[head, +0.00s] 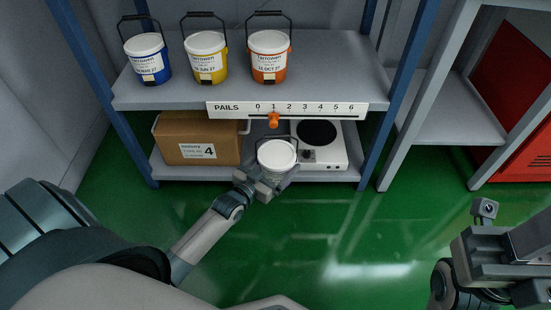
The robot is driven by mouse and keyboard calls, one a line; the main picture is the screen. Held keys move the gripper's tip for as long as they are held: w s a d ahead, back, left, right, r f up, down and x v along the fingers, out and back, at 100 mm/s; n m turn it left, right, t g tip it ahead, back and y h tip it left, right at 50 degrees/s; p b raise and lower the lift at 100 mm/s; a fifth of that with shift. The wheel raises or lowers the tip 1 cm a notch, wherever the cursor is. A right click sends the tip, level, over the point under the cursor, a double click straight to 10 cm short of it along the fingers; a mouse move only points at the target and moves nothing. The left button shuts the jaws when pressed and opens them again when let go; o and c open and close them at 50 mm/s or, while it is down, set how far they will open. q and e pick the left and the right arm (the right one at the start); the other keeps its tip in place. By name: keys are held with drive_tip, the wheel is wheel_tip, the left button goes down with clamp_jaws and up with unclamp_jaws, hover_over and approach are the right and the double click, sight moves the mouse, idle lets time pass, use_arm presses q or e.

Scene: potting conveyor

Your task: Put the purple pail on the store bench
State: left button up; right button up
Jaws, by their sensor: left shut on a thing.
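My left gripper (266,187) is shut on a pail with a white lid (277,154), in front of the lower shelf. What little shows of this pail's body looks pale and greyish; the gripper hides part of it, and I see no purple on it. On the upper shelf stand a blue pail (147,61), a yellow pail (206,60) and an orange pail (269,60), all upright with white lids and dark handles. No purple pail is visible. My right gripper (484,210) is at the lower right, away from the shelves; its jaw state is unclear.
The grey shelf unit (340,75) has blue posts. Below are a cardboard box (180,137) and a white hotplate (335,150). A grey bench (450,122) stands right, its visible lower level bare.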

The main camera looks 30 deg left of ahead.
use_arm(q)
drive_tip(key=d+r, duration=0.9)
drive_tip(key=r, duration=0.4)
drive_tip(key=s+d+r+p, duration=0.1)
drive_tip(key=s+r, duration=0.1)
drive_tip(key=r, duration=0.5)
drive_tip(key=s+d+r+n+y+p, duration=0.1)
drive_tip(key=s+r, duration=0.2)
drive_tip(key=r, duration=0.5)
drive_tip(key=shift+d, duration=0.2)
drive_tip(key=shift+d, duration=0.1)
